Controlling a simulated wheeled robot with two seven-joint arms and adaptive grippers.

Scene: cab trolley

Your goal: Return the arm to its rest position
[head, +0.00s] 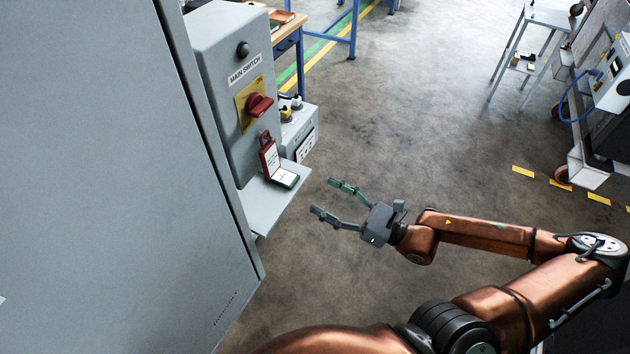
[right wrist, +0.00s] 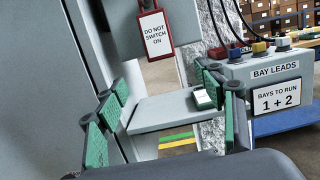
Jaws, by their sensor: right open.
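My right gripper (head: 325,198) is open and empty, in free air to the right of the grey shelf (head: 262,210). Its green-padded fingers also show spread in the right wrist view (right wrist: 165,92), with nothing between them. My right arm (head: 480,232) reaches in from the right, bent at the elbow. A red-framed tag (head: 268,156) reading "DO NOT SWITCH ON" in the right wrist view (right wrist: 155,32) hangs below the red switch handle (head: 260,105). My left gripper is not in view.
A grey cabinet (head: 110,180) fills the left, with the main switch box (head: 215,60) beside it. A small white-and-green item (right wrist: 203,98) lies on the shelf. A bay leads box (right wrist: 262,68) stands behind. A cart (head: 585,160) is far right. Open floor (head: 420,110) lies between.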

